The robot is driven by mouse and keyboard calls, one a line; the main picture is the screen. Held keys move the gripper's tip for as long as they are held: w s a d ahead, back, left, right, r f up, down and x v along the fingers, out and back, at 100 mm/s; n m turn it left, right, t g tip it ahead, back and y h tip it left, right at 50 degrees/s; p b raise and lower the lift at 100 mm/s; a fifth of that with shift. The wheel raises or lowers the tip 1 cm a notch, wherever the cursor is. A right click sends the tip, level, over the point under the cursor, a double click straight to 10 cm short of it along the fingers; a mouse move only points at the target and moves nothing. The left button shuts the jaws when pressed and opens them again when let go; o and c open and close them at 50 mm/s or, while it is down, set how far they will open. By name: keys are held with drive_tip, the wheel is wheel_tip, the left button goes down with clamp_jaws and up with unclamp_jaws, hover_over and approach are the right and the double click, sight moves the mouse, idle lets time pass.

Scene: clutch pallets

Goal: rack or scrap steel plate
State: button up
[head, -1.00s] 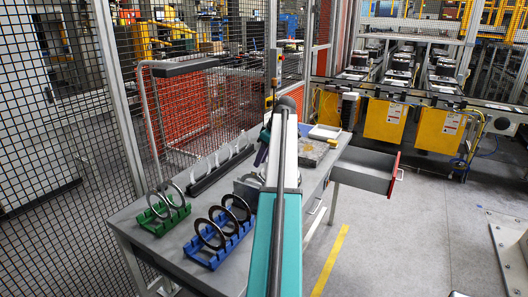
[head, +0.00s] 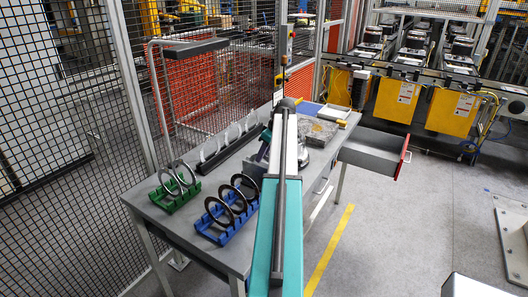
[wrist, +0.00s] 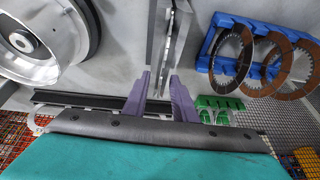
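My gripper (wrist: 163,85) has two purple fingers close together at a grey upright piece (wrist: 159,35). That piece is seen nearly edge-on, with a narrow dark gap down it. I cannot tell whether the fingers grip a thin steel plate there. In the head view my arm partly hides the gripper (head: 262,150), above the bench behind the blue rack (head: 224,227). The blue rack holds three dark rings (head: 218,216) standing upright; brown toothed rings (wrist: 231,57) show there in the wrist view. The green rack (head: 176,199) holds two upright rings (head: 172,182).
A black rack with pale upright dividers (head: 232,140) lies along the bench's back edge. A round silver part (wrist: 40,38) is near the gripper. An open drawer (head: 372,154) juts out right. Wire mesh borders the bench.

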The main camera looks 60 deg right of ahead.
drive_tip(key=shift+c, duration=0.4)
clamp_jaws()
idle(1.0)
drive_tip(key=shift+r, duration=0.15)
idle(0.4)
drive_tip(key=shift+w+d+r, duration=0.15)
drive_tip(key=shift+d+r, duration=0.05)
drive_tip(key=shift+r, duration=0.3)
drive_tip(key=shift+a+r+p, duration=0.1)
drive_tip(key=shift+r+p, duration=0.25)
drive_tip(key=shift+r, duration=0.1)
drive_tip(key=shift+r+p, duration=0.95)
drive_tip(key=shift+r, duration=1.9)
drive_tip(key=shift+a+r, duration=0.1)
drive_tip(key=shift+r, duration=2.2)
